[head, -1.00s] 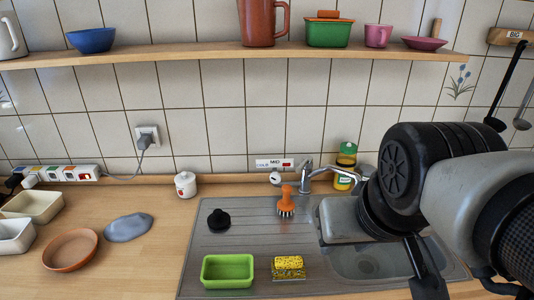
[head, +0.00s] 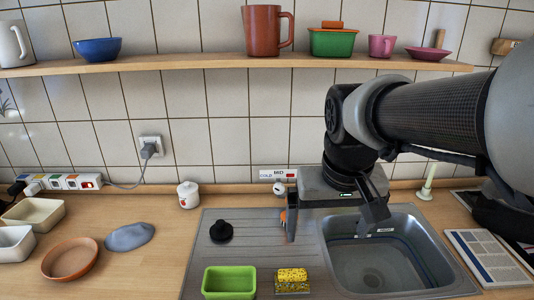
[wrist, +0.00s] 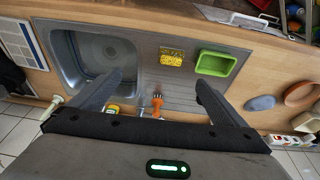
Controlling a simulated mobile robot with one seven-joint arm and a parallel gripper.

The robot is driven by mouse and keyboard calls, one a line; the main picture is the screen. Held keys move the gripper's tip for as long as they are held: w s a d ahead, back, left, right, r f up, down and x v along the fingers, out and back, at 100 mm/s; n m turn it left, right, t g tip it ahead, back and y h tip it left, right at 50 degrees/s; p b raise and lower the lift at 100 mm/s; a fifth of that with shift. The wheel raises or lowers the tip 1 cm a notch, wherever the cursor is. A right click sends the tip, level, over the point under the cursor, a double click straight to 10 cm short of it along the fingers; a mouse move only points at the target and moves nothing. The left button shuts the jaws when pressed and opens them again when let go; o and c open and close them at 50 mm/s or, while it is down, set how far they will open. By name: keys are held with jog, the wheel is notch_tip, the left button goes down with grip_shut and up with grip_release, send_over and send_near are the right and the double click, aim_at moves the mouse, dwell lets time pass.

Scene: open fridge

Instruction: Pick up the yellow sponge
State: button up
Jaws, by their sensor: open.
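The yellow sponge (head: 292,275) lies at the front of the metal drainboard, just left of the sink basin and right of a green tub. It looks speckled. In the wrist view the yellow sponge (wrist: 172,57) shows beyond my fingertips, between them from left to right. My gripper (head: 334,232) is open and empty, with its fingers pointing down above the back of the sink area. In the wrist view my gripper (wrist: 158,82) has its two fingers wide apart. Nothing hides the sponge.
The green tub (head: 229,283) stands close beside the sponge. A black stopper (head: 220,230) and an orange brush (wrist: 157,104) are further back, the brush largely hidden by a finger in the head view. The sink basin (head: 384,262) is empty. A shelf (head: 190,62) runs above.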

jog(key=w+a+f+g+b, duration=0.2)
jog(key=w+a+f+g, duration=0.1)
jog(key=w+f, duration=0.75)
send_near(292, 272)
jog(key=f, duration=0.4)
jog(key=d+f, duration=0.1)
jog(key=f, duration=0.1)
jog(key=shift+s+f, duration=0.15)
jog(key=shift+s, duration=0.05)
jog(key=shift+w+a+f, duration=0.15)
jog(key=shift+a+f, duration=0.05)
jog(key=shift+f, duration=1.1)
jog(key=shift+w+a+f, duration=0.15)
jog(key=shift+f, duration=1.15)
jog(key=c, duration=1.2)
jog(key=shift+o, duration=0.2)
notch_tip(292, 272, up, 10)
jog(key=shift+r, duration=0.1)
